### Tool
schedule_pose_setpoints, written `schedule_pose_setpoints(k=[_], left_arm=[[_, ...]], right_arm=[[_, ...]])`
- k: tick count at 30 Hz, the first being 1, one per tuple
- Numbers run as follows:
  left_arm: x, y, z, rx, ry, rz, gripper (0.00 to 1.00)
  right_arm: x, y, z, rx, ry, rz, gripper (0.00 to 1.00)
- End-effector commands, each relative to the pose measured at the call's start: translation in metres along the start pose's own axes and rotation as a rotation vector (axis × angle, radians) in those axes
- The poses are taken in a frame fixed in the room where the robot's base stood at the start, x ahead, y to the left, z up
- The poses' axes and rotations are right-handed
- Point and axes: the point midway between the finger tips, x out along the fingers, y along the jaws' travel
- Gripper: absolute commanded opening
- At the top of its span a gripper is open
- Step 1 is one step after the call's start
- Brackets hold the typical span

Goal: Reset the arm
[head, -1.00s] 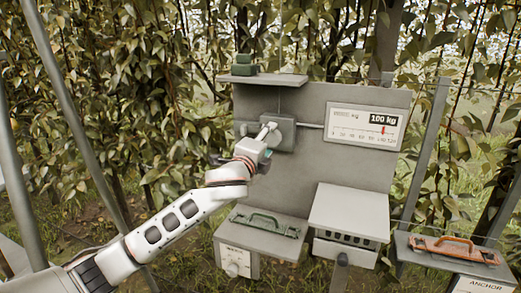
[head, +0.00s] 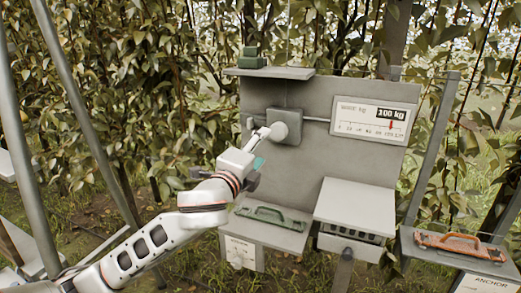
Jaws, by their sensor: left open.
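My left arm (head: 160,240) reaches in from the lower left, white with dark inset panels. My left gripper (head: 256,166) is at its end, in front of the grey panel's lower left. It is open, and its fingers are partly hidden by the wrist. A pale lever (head: 262,134) sticks out to the left from a grey box (head: 287,127) on the panel. The gripper is below the lever and appears apart from it. My right gripper is not in view.
The grey panel (head: 345,150) bears a gauge (head: 368,122) reading 100 kg. Metal poles (head: 75,110) rise at left.

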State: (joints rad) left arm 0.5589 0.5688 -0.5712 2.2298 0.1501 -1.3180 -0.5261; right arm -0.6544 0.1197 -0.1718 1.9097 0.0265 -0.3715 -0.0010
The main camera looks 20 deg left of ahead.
Motion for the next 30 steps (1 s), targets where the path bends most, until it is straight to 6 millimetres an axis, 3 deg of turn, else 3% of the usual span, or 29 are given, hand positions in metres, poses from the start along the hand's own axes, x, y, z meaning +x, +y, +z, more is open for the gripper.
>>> schedule_pose_setpoints(k=[7,11,15,20,26,30], left_arm=[[0.000,0.006,-0.002,-0.012,0.006,0.008,0.54],[0.000,0.044,-0.016,-0.102,0.037,0.062,0.54],[-0.010,0.122,-0.041,-0.304,0.081,0.170,0.54],[-0.039,0.220,-0.068,-0.572,0.095,0.305,0.54],[-0.103,0.336,-0.094,-0.901,0.039,0.464,0.54],[-0.165,0.409,-0.105,-1.120,-0.045,0.559,0.54]], right_arm=[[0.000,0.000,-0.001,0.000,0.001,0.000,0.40],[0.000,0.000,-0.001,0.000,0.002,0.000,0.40],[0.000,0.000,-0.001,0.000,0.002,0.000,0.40],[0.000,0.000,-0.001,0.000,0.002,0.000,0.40],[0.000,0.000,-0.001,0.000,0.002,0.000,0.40],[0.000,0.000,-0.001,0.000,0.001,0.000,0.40]])
